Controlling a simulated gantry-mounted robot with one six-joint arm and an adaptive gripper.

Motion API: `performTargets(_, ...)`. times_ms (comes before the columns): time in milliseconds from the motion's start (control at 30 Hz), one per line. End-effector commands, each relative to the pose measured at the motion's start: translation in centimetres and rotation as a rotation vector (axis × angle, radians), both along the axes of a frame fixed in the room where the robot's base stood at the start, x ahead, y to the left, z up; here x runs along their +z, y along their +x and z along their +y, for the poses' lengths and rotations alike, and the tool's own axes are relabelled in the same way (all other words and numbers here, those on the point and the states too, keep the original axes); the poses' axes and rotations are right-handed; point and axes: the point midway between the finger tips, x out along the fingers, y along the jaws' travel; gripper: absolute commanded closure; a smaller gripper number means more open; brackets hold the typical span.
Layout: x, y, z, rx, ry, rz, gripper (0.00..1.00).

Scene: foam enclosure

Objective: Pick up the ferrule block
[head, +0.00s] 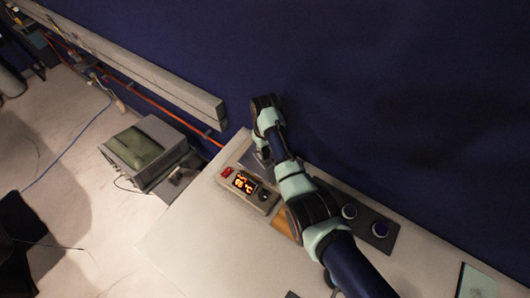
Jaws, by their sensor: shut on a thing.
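My arm reaches from the bottom right up to the back of the white bench. Its wrist is bent over the bench's back left part. My gripper (262,156) points down below the wrist, close to a grey surface behind the display unit. It is small, dark and partly covered by my own arm. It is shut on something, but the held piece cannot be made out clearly. I cannot pick out the ferrule block separately anywhere else on the bench.
A beige display unit (247,188) with glowing orange digits stands close in front of my gripper. A dark plate with round knobs (372,222) lies right of my arm. A grey-green device (135,148) stands left of the bench. The bench's front left (190,235) is clear.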

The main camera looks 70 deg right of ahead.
Motion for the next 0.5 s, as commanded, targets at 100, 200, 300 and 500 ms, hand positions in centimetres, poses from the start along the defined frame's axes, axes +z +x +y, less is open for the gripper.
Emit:
performTargets(100, 1.3, 0.1, -0.1, 0.0, -0.003, -0.002, 1.0)
performTargets(200, 3.3, 0.1, -0.1, 0.0, -0.004, -0.004, 1.0)
performTargets(300, 6.2, 0.1, -0.1, 0.0, -0.006, -0.005, 1.0)
performTargets(500, 14.9, 0.1, -0.1, 0.0, -0.003, -0.002, 1.0)
